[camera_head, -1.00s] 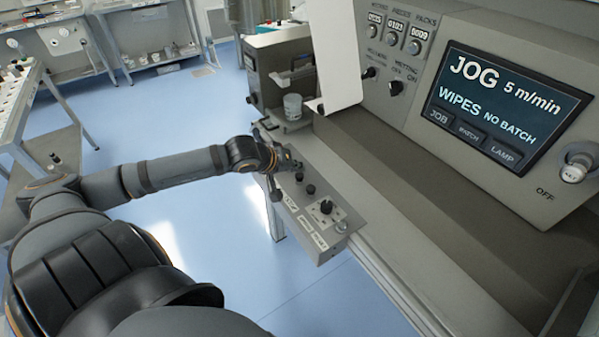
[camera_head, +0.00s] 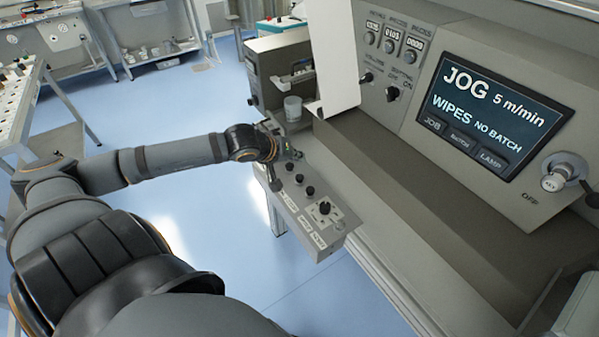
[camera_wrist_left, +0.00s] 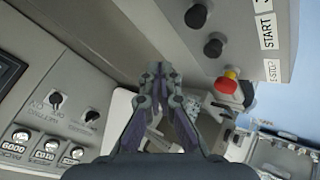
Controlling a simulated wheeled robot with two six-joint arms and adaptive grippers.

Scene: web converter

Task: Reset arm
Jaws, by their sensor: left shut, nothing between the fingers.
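My left arm reaches in from the left in the head view and ends at the small control box (camera_head: 312,228) on the machine's front. The box carries several dark knobs and labels. My left gripper (camera_wrist_left: 158,72) is best seen in the left wrist view. Its fingertips are together, with nothing between them. In that view the red E-STOP button (camera_wrist_left: 227,83) lies right of the fingertips, apart from them in the picture. Two black knobs (camera_wrist_left: 196,16) sit above it. In the head view the fingers are mostly hidden behind the wrist. My right gripper is out of view.
The machine panel bears a screen (camera_head: 494,110) reading JOG 5 m/min, WIPES, NO BATCH. A bench (camera_head: 60,130) is at left. Blue floor is clear between.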

